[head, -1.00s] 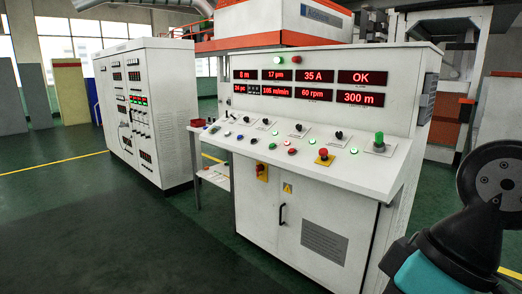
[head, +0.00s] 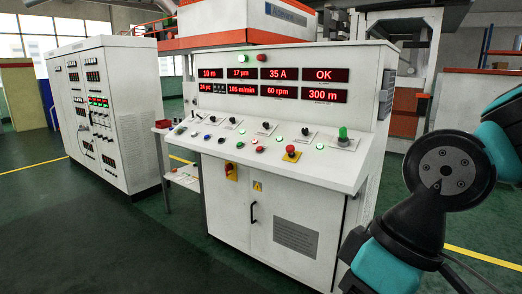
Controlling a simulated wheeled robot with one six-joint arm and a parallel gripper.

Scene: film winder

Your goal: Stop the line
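The control console (head: 355,170) stands ahead with a sloped desk of buttons and switches. A red mushroom button (head: 291,151) sits on a yellow plate near the desk's front edge. A small red button (head: 257,149) and a green button (head: 239,145) lie to its left. A red-and-yellow switch (head: 231,172) is on the front face. The red display panel (head: 272,83) reads 10 m, 105 m/min, 60 rpm, 300 m and OK. A green lamp (head: 242,58) on top glows; the red lamp (head: 261,58) beside it looks dark. My gripper is out of view; only my arm shows, at right.
Green floor is open in front and at right, with a yellow line (head: 480,257).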

